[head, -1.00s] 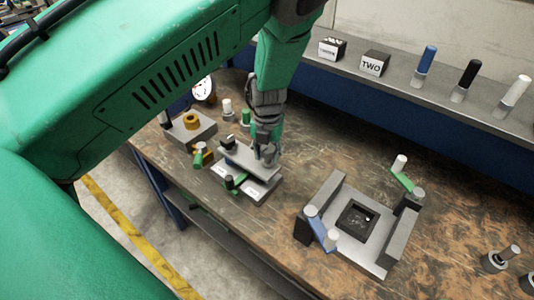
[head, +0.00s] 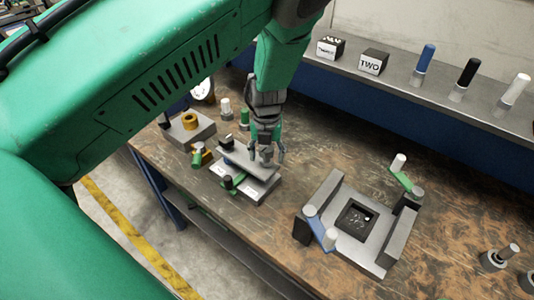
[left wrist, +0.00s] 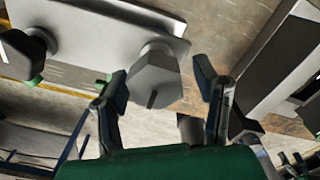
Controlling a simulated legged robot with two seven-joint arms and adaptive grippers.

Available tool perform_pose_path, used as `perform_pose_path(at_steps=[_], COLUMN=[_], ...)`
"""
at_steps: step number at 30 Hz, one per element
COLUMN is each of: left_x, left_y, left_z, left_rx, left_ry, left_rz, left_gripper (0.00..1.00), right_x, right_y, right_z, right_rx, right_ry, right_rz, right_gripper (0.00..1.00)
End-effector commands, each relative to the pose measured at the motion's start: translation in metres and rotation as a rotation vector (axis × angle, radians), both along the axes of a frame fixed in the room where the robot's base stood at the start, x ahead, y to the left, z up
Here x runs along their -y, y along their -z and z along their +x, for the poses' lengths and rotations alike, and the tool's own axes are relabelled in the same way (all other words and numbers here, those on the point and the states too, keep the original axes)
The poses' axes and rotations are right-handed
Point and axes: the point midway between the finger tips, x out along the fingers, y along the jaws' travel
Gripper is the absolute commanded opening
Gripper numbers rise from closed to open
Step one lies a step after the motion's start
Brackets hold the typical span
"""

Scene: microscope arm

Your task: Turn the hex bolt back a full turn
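The grey hex bolt (head: 267,155) stands on the right end of a flat grey plate fixture (head: 246,163) on the wooden bench. In the left wrist view the bolt head (left wrist: 153,75) shows large, with a dark mark on its near edge. My left gripper (head: 267,148) points down over the bolt. In the left wrist view its two fingers (left wrist: 162,88) stand apart on either side of the head, with a visible gap to each side. The gripper is open and holds nothing. My right gripper is not in view.
A green-handled clamp (head: 230,182) and a black knob (head: 226,141) sit close left of the bolt. A block with a brass ring (head: 190,121) stands further left. A square fixture with cranks (head: 330,205) is to the right. Bench between is clear.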

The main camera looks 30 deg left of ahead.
Motion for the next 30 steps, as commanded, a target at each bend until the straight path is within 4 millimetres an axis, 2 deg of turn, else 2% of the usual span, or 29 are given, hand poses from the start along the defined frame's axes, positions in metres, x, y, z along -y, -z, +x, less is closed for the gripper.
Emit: perform_pose_path(at_steps=[8, 21, 30], left_x=[-0.001, 0.000, 0.000], left_y=[-0.005, -0.067, -0.074], left_z=[0.000, 0.003, 0.002], left_rx=[0.004, 0.001, -0.001], left_ry=[0.000, 0.000, 0.000], left_rz=[0.002, 0.003, 0.002], left_gripper=[0.55, 0.55, 0.55], right_x=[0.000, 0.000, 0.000], right_y=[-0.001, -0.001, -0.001], right_z=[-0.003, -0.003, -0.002], right_rx=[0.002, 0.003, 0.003], right_ry=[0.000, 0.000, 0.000], right_rz=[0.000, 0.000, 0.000], right_gripper=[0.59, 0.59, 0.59])
